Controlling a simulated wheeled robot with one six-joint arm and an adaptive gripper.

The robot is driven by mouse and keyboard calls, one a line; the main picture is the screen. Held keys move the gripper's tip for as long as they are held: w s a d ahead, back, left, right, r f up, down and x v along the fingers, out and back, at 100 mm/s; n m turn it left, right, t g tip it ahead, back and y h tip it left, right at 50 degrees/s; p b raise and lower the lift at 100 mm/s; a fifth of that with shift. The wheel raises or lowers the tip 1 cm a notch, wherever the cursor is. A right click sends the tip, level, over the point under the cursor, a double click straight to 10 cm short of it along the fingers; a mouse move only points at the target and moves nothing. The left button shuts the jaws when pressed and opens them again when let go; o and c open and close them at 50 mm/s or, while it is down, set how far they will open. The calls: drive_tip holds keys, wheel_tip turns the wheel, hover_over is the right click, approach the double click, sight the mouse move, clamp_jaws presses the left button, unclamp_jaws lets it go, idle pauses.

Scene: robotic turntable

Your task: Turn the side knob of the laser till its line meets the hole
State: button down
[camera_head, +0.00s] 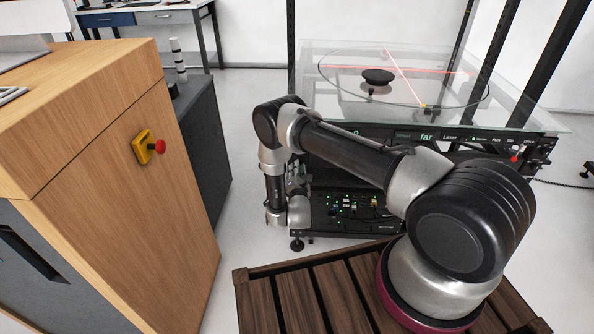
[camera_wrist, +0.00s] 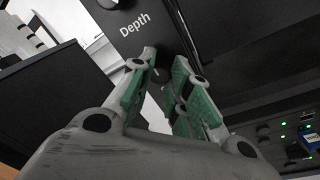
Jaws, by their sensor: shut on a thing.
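The glass turntable (camera_head: 345,88) stands at the back right in the head view, with a round black piece (camera_head: 378,75) near its middle. Two red laser lines (camera_head: 402,74) cross on it; one runs down to a small yellow-orange spot (camera_head: 424,106) at the near rim. I cannot make out the hole. My gripper (camera_wrist: 163,68) is at the turntable's front left side, mostly hidden by my arm in the head view. In the wrist view its green-padded fingers close around a small dark piece (camera_wrist: 161,76), apparently a knob, beside a black panel marked "Depth" (camera_wrist: 140,26).
A lower shelf with lit electronics (camera_head: 350,207) is near my gripper, and also shows in the wrist view (camera_wrist: 300,135). A wooden cabinet (camera_head: 110,190) with a red button (camera_head: 159,147) stands to the left. Black upright posts (camera_head: 483,45) rise around the turntable. Grey floor lies between.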

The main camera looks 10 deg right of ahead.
drive_tip(key=n+h, duration=0.1)
drive_tip(key=n, duration=0.9)
drive_tip(key=n+g+h, duration=0.1)
drive_tip(key=n, duration=0.9)
drive_tip(key=n+h, duration=0.1)
drive_tip(key=n, duration=0.9)
drive_tip(key=shift+a+g, duration=0.3)
idle(0.6)
idle(0.5)
drive_tip(key=c, duration=1.3)
unclamp_jaws()
